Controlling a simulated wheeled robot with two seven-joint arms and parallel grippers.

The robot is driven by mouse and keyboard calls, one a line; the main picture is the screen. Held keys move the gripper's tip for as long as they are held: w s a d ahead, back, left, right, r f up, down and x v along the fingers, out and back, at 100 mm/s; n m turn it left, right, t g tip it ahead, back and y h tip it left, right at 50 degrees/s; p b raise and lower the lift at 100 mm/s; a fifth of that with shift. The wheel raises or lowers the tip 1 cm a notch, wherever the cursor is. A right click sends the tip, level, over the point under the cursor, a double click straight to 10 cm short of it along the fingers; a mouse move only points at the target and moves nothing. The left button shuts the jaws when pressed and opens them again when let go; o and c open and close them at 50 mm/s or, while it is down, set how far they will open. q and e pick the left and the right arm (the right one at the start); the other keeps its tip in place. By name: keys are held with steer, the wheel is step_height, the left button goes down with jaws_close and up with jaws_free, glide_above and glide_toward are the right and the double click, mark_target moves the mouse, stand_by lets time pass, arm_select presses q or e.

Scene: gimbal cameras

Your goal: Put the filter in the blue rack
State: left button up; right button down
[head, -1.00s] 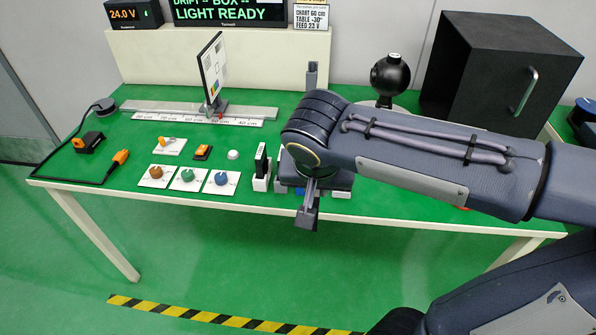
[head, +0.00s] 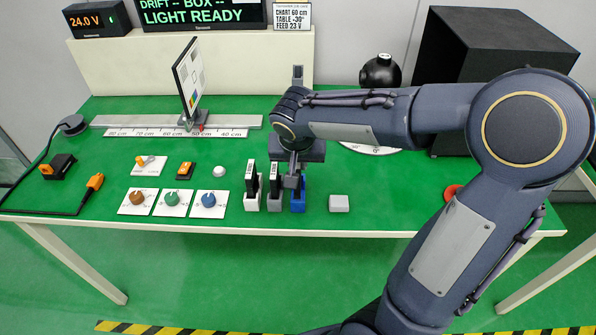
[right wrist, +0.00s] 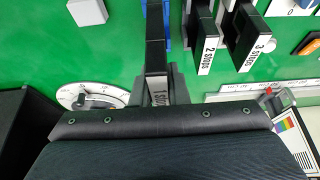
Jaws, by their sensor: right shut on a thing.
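My right gripper (head: 293,181) is over the blue rack (head: 298,205), shut on a black filter (right wrist: 156,55). In the right wrist view the filter's white label is partly hidden by the gripper (right wrist: 157,88). A blue part of the rack (right wrist: 167,35) shows right beside the filter's far end. I cannot tell whether the filter's lower end is inside the rack's slot. In the head view the gripper hides most of the filter. My left gripper is not in view.
Left of the blue rack, a grey rack (head: 273,208) and a white rack (head: 251,205) each hold a black filter, labelled "2 STOPS" (right wrist: 208,57) and "3 STOPS" (right wrist: 250,52). The table front edge is close.

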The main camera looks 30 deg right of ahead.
steer(key=shift+w+d+f, duration=0.25)
steer(key=shift+w+f, duration=0.15)
steer(key=shift+f, duration=0.2)
steer(key=shift+w+d+f, duration=0.25)
steer(key=shift+w+f, duration=0.15)
steer(key=shift+f, duration=0.15)
steer(key=shift+w+d+f, duration=0.1)
steer(key=shift+f, duration=0.85)
steer(key=shift+w+d+f, duration=0.1)
steer(key=shift+f, duration=0.8)
steer(key=shift+f+b, duration=0.15)
steer(key=shift+b, duration=0.25)
steer(key=c, duration=1.4)
jaws_free()
